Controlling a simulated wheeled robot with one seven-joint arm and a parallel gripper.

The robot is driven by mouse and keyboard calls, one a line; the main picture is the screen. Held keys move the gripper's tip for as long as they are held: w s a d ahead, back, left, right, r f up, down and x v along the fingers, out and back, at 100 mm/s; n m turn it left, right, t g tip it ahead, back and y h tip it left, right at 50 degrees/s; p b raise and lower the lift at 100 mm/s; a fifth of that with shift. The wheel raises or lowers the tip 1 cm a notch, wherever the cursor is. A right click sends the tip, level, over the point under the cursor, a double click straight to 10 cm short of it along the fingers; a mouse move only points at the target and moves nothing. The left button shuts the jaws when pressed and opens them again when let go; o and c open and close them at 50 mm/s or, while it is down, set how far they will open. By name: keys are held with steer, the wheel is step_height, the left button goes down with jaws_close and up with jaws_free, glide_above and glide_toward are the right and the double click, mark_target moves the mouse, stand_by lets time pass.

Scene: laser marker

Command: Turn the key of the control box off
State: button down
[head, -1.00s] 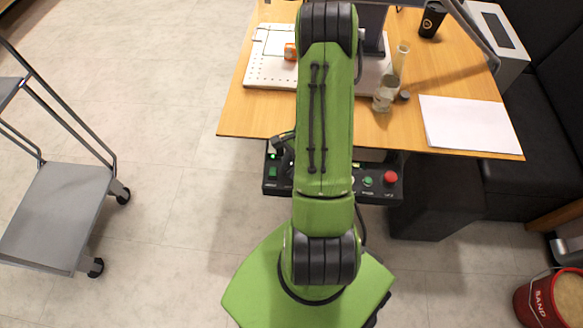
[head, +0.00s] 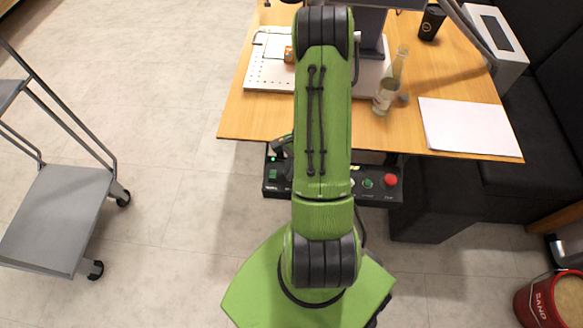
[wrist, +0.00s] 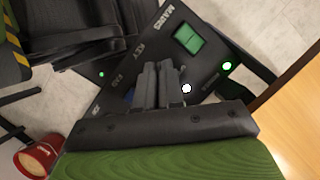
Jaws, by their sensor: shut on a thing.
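The black control box (head: 381,198) hangs under the front edge of the table in the head view. Its panel (wrist: 115,82) fills the middle of the wrist view, with a KEY label and a green switch (wrist: 188,38). My gripper (wrist: 157,66) points at the panel beside the KEY label, its fingers close together. They are shut on the key, which they hide, so its angle cannot be read.
A red button (head: 390,180) and a green button (head: 367,183) are on the box's right part. A green light (wrist: 227,66) is lit on the panel. A grey cart (head: 60,215) stands left, a red sand bucket (head: 552,300) lower right. The floor between cart and box is clear.

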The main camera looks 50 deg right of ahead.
steer(key=n, duration=0.2)
steer(key=n+g, duration=0.1)
steer(key=n, duration=0.1)
steer(key=shift+w+g+p, duration=0.15)
steer(key=shift+g+p, duration=0.15)
steer(key=n, duration=0.2)
steer(key=n+g+h, duration=0.1)
steer(key=n, duration=0.1)
steer(key=shift+w+a+n+g, duration=0.1)
steer(key=shift+n+g, duration=0.2)
steer(key=n, duration=0.2)
steer(key=n+g+h, duration=0.1)
steer(key=n, duration=0.1)
steer(key=shift+w+a+n+h+p, duration=0.1)
steer(key=shift+n+h+p, duration=0.2)
steer(key=shift+n+h, duration=0.7)
steer(key=shift+n, duration=1.2)
steer(key=c, duration=1.3)
jaws_free()
steer(key=shift+a, duration=0.1)
steer(key=shift+o, duration=0.2)
